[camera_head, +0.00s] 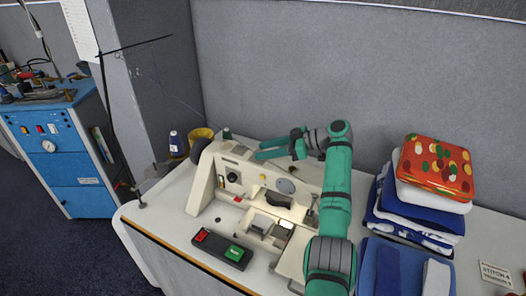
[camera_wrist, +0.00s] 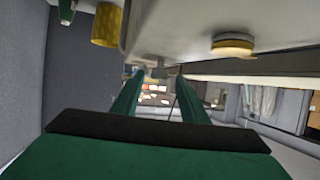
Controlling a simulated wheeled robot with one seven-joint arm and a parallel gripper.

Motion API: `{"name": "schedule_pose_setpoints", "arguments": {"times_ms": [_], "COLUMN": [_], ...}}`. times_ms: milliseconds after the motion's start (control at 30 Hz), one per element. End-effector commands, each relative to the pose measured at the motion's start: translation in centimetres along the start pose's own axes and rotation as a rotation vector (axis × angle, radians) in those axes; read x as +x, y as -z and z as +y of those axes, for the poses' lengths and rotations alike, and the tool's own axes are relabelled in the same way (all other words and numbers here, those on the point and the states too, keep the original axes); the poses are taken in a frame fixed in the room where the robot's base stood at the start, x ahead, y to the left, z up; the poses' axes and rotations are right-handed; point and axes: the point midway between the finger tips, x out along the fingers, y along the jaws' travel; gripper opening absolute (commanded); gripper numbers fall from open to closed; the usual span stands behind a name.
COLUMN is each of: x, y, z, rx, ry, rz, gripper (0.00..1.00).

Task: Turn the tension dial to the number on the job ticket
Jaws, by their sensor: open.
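The cream sewing machine (camera_head: 262,172) stands on the long table. Its front has a black round knob (camera_head: 232,177) at the left and a pale round disc (camera_head: 285,186) farther right; I cannot tell which is the tension dial, nor read a setting. The job ticket (camera_head: 495,275) lies at the far right; it seems to read "STITCH 4" above a "TENSION" line, whose number is too small to be sure of. My gripper (camera_head: 258,149) is open and empty, above the machine's top, fingers pointing left. The fingers also show in the wrist view (camera_wrist: 157,85), touching nothing visible.
A control box (camera_head: 222,249) with red and green buttons sits before the machine. Folded cloths (camera_head: 415,215) with a patterned red cloth on top are stacked right of my arm. A yellow spool (camera_head: 201,136) and a dark blue spool (camera_head: 174,142) stand behind left. A grey partition (camera_head: 290,60) closes the back.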

Motion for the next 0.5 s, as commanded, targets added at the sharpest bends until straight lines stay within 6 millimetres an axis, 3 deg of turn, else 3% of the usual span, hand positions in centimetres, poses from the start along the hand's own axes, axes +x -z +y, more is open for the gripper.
{"name": "schedule_pose_setpoints", "arguments": {"times_ms": [300,500], "x": [-5.8,-8.5], "y": [0.1,0.2], "z": [-0.1,-0.1], "rx": [-0.001,-0.001], "ry": [0.0,0.003], "rz": [0.0,0.0], "gripper": [0.4,0.4]}}
